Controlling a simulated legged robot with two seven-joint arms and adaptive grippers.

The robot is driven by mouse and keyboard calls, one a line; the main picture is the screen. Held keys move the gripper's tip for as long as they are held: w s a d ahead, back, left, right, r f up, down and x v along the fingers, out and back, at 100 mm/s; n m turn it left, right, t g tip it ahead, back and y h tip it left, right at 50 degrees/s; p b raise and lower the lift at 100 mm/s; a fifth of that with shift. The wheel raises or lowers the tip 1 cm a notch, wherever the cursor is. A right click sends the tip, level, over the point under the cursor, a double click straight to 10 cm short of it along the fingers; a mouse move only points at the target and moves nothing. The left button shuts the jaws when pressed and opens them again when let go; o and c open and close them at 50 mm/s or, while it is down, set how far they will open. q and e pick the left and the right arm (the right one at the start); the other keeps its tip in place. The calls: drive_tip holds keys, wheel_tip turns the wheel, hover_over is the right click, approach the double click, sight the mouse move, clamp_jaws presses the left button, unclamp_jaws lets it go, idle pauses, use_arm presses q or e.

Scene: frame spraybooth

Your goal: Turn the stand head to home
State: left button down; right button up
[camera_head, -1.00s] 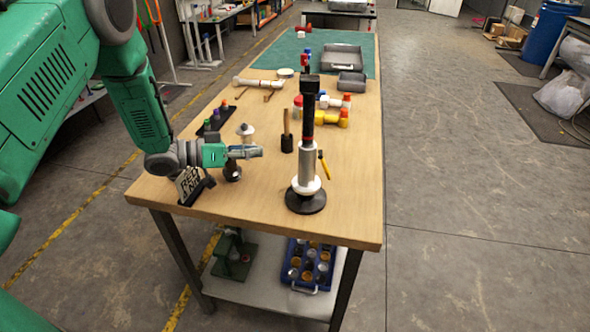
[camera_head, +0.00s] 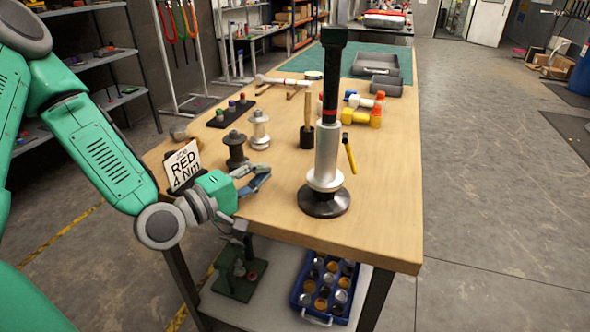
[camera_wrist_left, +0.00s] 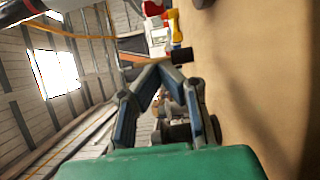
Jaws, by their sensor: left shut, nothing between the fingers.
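The stand (camera_head: 328,150) is upright near the front of the wooden table. It has a round black base, a white collar, a silver lower column, a red band and a black upper post. Its black head (camera_head: 334,37) is at the top. My right gripper is not in view.
A "RED 4 Nm" sign (camera_head: 183,168) stands close behind my left wrist. Dark and pale spools (camera_head: 235,150) and a wooden-handled tool (camera_head: 307,122) stand behind the gripper. Yellow and red fittings (camera_head: 362,116) lie behind the stand. The table's front right is clear.

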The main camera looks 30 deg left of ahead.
use_arm(q)
drive_tip(key=x, duration=0.5)
drive_tip(key=b+x, duration=0.1)
drive_tip(key=x, duration=0.2)
drive_tip(key=shift+w+a+f, duration=0.2)
drive_tip(key=shift+a, duration=0.05)
drive_tip(key=w+d, duration=0.2)
drive_tip(key=d, duration=0.1)
drive_tip(key=shift+w+r+b, duration=0.1)
drive_tip(key=shift+w+b, duration=0.15)
drive_tip(key=shift+b, duration=0.1)
drive_tip(key=shift+w+d, duration=0.3)
drive_tip(key=shift+d, duration=0.25)
drive_tip(key=shift+a, duration=0.15)
drive_tip(key=shift+w+m+h, duration=0.2)
drive_tip(key=shift+m+h, duration=0.1)
drive_tip(key=shift+h, duration=0.3)
drive_tip(key=shift+w+d+m+g+h, duration=0.3)
drive_tip(key=shift+d, duration=0.3)
